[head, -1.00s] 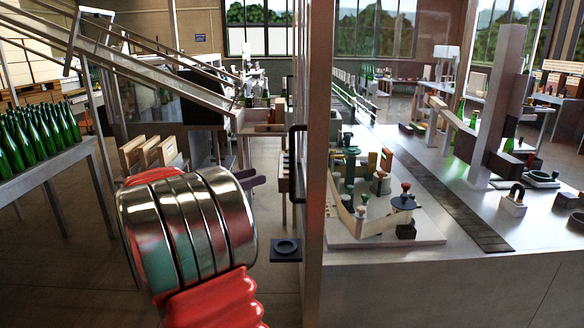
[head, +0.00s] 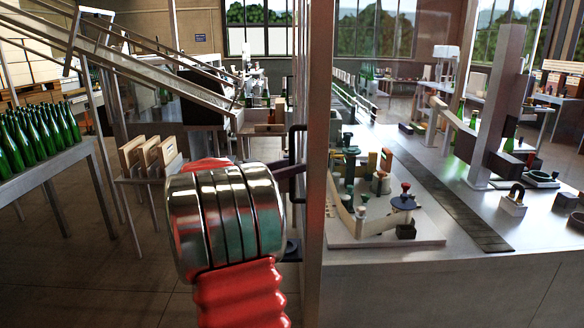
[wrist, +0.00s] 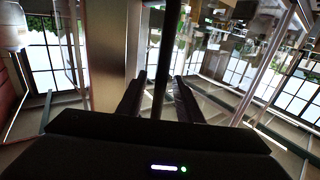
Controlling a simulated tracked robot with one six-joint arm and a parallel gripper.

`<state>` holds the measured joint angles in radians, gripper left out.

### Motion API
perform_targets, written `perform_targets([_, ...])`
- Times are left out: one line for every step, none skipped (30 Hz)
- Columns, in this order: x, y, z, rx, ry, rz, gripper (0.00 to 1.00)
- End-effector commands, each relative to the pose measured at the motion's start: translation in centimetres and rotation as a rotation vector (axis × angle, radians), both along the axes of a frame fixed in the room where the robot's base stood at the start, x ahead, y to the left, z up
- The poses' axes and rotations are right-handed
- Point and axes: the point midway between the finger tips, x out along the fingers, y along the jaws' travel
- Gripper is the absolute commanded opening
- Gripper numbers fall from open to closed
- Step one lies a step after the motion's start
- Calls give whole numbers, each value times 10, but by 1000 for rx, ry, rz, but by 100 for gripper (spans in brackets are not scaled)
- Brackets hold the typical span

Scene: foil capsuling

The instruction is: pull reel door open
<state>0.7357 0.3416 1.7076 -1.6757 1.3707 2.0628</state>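A black bar handle (head: 292,142) is fixed to the left side of a tall metal upright (head: 317,200) in the head view. I cannot tell whether this upright is the door's edge or its frame. My gripper (head: 290,171) reaches the handle from the left, and my arm hides much of it. In the wrist view, the dark handle bar (wrist: 161,55) stands between the two fingers of my gripper (wrist: 158,97). Gaps show on both sides of the bar, so the fingers are open around it and not closed on it.
A bench (head: 450,225) with a belt and fittings is right of the upright. A table of green bottles (head: 40,135) stands at left. Boxes (head: 150,155) sit on a small stand behind my arm. Floor at lower left is clear.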

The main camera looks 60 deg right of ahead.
Motion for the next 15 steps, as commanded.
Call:
perform_targets([-2,-2,0,0,0,-1,33])
perform_targets([-2,-3,0,0,0,-1,33])
perform_targets([-2,-4,0,0,0,0,33])
perform_targets([-3,-4,0,0,0,0,33])
perform_targets([-3,-5,0,0,0,0,33])
perform_targets([-3,-5,0,0,0,0,33])
perform_targets([-3,-5,0,0,0,0,33])
perform_targets([-3,-5,0,0,0,0,33])
perform_targets([-3,-5,0,0,0,0,33])
perform_targets([-3,-5,0,0,0,0,33])
perform_targets([-3,-5,0,0,0,0,33])
perform_targets([-3,-5,0,0,0,0,30])
perform_targets([-3,-5,0,0,0,0,28])
perform_targets([-3,-5,0,0,0,0,26])
perform_targets([-3,-5,0,0,0,0,23])
